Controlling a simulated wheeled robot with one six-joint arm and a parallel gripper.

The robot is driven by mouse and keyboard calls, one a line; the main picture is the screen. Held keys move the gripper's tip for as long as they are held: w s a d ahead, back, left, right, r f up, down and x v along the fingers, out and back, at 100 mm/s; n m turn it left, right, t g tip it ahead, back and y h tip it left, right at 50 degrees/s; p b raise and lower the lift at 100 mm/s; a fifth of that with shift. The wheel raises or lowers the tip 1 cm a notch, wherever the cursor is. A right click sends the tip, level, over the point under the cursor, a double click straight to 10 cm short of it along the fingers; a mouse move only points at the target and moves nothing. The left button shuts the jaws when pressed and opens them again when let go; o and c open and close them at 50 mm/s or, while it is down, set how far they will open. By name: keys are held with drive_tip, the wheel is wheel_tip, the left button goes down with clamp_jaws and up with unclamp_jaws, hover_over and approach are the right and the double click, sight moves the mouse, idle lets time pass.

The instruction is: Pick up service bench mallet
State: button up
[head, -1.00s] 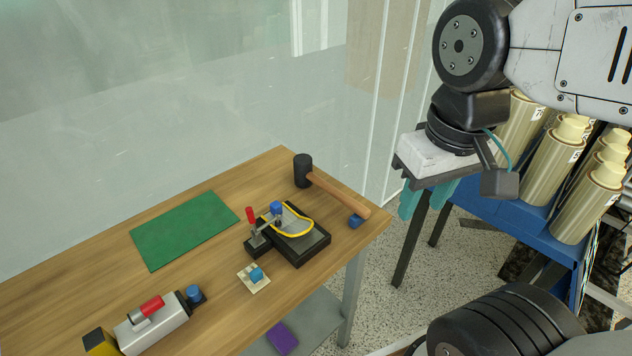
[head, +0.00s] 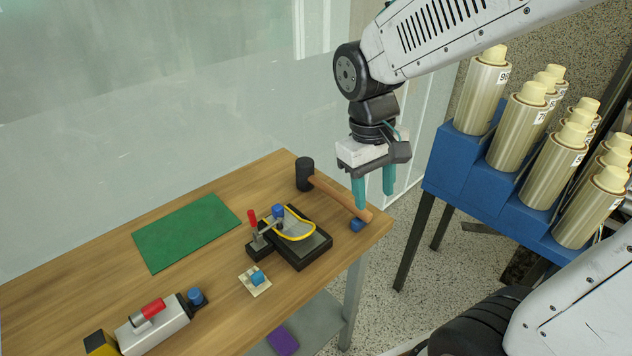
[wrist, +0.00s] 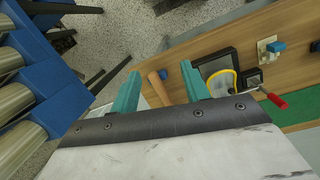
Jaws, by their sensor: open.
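The mallet has a black head (head: 304,173) and a wooden handle (head: 336,192). It lies on the wooden bench (head: 190,296) near its far right corner, the handle pointing toward the right edge. My gripper (head: 375,200) is open and empty, with teal fingers pointing down, over the handle end in the head view. In the wrist view the handle (wrist: 159,88) shows between the two fingertips (wrist: 162,80). The mallet head is hidden there. I cannot tell the exact height of the fingers above the handle.
A small blue piece (head: 356,225) lies beside the handle end. A black clamp fixture (head: 304,250) with a yellow loop stands nearer. A green mat (head: 185,230) lies left. A glass wall (head: 120,120) rises behind the bench.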

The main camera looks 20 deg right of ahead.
drive_tip(key=n+h, duration=0.1)
drive_tip(key=n, duration=0.1)
hover_over(332, 189)
drive_tip(key=s, duration=0.5)
drive_tip(key=w+a+x, duration=0.1)
drive_tip(key=x, duration=0.6)
drive_tip(key=w, duration=0.1)
drive_tip(key=w+t, duration=0.1)
drive_tip(key=w+a+t, duration=0.1)
drive_tip(key=w, duration=0.1)
drive_tip(key=shift+n, duration=0.4)
drive_tip(key=f, duration=0.5)
drive_tip(key=d+f, duration=0.1)
drive_tip(key=f, duration=0.1)
drive_tip(key=shift+w+f, duration=0.25)
drive_tip(key=shift+w, duration=0.1)
drive_tip(key=shift+c, duration=0.3)
clamp_jaws()
